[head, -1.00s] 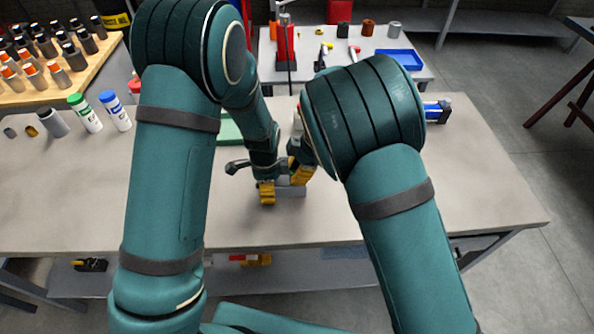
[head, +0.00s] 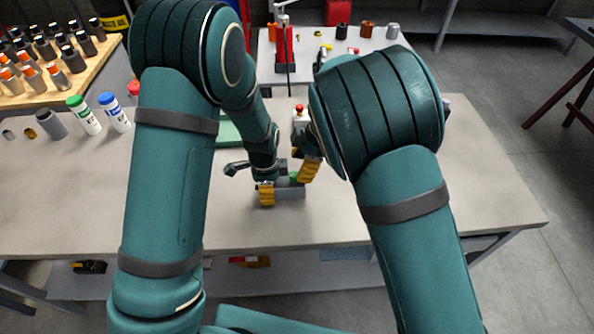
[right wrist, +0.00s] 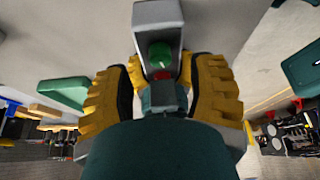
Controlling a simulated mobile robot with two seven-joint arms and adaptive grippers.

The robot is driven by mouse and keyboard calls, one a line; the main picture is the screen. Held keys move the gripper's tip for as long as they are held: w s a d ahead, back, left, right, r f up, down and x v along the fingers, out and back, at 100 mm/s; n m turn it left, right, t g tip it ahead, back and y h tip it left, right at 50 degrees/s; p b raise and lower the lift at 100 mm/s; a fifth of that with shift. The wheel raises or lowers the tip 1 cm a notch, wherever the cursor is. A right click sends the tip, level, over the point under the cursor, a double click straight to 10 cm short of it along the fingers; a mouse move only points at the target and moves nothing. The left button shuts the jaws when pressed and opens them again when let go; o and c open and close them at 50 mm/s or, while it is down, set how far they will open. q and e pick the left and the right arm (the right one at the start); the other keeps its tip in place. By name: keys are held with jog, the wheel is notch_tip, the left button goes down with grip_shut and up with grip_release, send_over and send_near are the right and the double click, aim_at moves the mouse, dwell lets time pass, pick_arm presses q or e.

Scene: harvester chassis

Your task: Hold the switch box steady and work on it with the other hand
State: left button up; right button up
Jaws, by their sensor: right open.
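The switch box is a small grey box (head: 291,192) on the workbench, with a green button (head: 294,178) on it. In the right wrist view the box (right wrist: 158,15) also shows its green button (right wrist: 159,54) and a red part beside it. My left gripper (head: 266,192) is at the box's left end, with a yellow finger against or just in front of it; its grip is partly hidden. My right gripper (head: 308,170) is open above the box's right end. In the right wrist view its yellow fingers stand apart on either side of the buttons.
A white box with a red mushroom button (head: 300,115) stands behind on the workbench (head: 400,222). Bottles (head: 114,110) stand at left. The bench's front right is clear.

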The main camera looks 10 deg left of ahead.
jog(key=v, duration=0.8)
jog(key=shift+r, duration=0.3)
